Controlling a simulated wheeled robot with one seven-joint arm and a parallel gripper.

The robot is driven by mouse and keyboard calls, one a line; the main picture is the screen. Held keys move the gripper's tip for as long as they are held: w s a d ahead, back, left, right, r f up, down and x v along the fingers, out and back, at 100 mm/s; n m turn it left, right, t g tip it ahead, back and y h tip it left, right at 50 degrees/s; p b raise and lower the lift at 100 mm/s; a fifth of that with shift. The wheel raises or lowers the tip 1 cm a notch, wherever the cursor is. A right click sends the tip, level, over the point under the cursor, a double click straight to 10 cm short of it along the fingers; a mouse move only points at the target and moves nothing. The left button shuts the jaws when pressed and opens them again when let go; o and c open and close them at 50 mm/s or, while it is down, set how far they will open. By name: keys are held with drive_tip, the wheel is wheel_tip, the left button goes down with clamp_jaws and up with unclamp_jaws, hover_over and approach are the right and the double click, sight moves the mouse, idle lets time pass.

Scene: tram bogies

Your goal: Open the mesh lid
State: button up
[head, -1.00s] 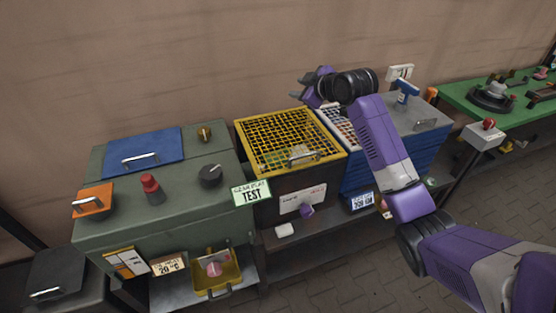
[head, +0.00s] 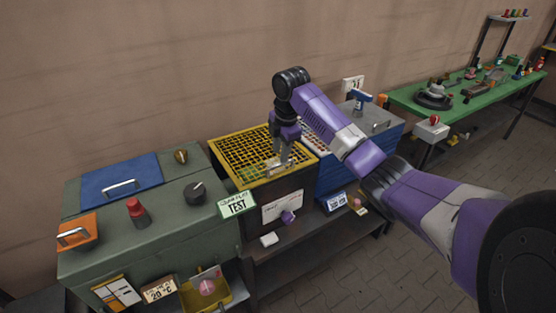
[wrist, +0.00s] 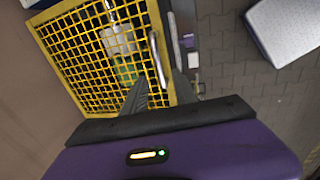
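The yellow mesh lid (head: 240,150) lies flat and shut on a dark box (head: 275,205); it also shows in the wrist view (wrist: 85,50). Its metal handle (head: 279,169) is at the lid's front edge and shows as a bar in the wrist view (wrist: 158,60). My gripper (head: 281,156) points down right over the handle. In the wrist view its two fingers (wrist: 161,85) are apart, with the handle lying between and ahead of them. I cannot tell whether either finger touches the handle.
A green cabinet (head: 150,220) with a blue lid (head: 121,180), an orange flap and knobs stands to the left. A blue drawer unit (head: 345,170) with a spray bottle (head: 361,101) stands close on the right. A brown wall is behind.

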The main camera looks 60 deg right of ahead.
sight(279, 164)
drive_tip(key=shift+w+d+f+p, duration=0.1)
drive_tip(key=shift+w+f, duration=0.05)
drive_tip(key=shift+f, duration=0.6)
drive_tip(key=shift+w+d+f+p, duration=0.1)
drive_tip(key=shift+f, duration=0.7)
drive_tip(key=shift+w+d+f+p, duration=0.1)
drive_tip(key=shift+w+f, duration=0.05)
drive_tip(key=shift+f, duration=0.6)
clamp_jaws()
